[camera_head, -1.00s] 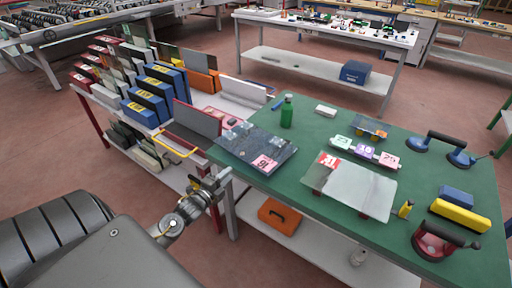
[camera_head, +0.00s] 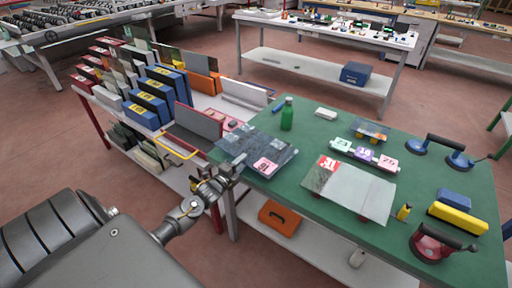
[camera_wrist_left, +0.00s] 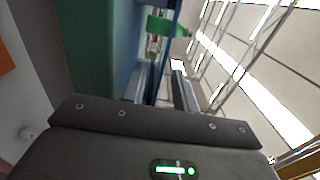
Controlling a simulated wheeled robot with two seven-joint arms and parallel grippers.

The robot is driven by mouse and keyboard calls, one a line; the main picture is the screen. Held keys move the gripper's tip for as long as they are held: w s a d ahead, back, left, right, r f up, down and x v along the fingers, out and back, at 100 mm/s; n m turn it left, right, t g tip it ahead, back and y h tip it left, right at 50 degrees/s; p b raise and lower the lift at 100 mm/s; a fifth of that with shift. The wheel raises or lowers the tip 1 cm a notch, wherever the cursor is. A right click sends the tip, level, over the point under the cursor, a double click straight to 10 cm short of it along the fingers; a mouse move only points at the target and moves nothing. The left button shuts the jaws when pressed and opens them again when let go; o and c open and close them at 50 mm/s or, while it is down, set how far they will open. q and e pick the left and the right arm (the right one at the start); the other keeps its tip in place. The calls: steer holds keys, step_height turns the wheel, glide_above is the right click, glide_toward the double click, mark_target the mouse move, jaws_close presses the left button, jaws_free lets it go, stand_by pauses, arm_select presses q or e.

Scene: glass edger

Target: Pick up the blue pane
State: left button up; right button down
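The blue pane (camera_head: 258,148) is a dark blue-grey sheet with a pink number label, lying at the left end of the green table (camera_head: 300,190) and reaching its left edge. My left gripper (camera_head: 236,164) is at the pane's near left edge, overlapping it in the head view. In the left wrist view the pane shows nearly edge-on as a thin blue strip (camera_wrist_left: 165,62), running toward the space between the fingers (camera_wrist_left: 163,90). The fingers stand apart, with a gap on each side of the strip. Whether either touches it is hard to tell. My right gripper is not in view.
A green bottle (camera_head: 287,114) stands just behind the pane. A clear pane (camera_head: 352,187) with a red label lies to the right. Suction lifters (camera_head: 440,243) and a yellow block (camera_head: 459,217) are farther right. A rack (camera_head: 150,103) of panes and boxes stands at the left.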

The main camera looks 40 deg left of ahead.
mark_target(247, 159)
arm_select(q)
steer(key=w, duration=0.3)
steer(key=shift+w+d+f, duration=0.1)
steer(key=shift+w, duration=0.1)
steer(key=shift+s, duration=0.1)
jaws_close()
stand_by(1.1)
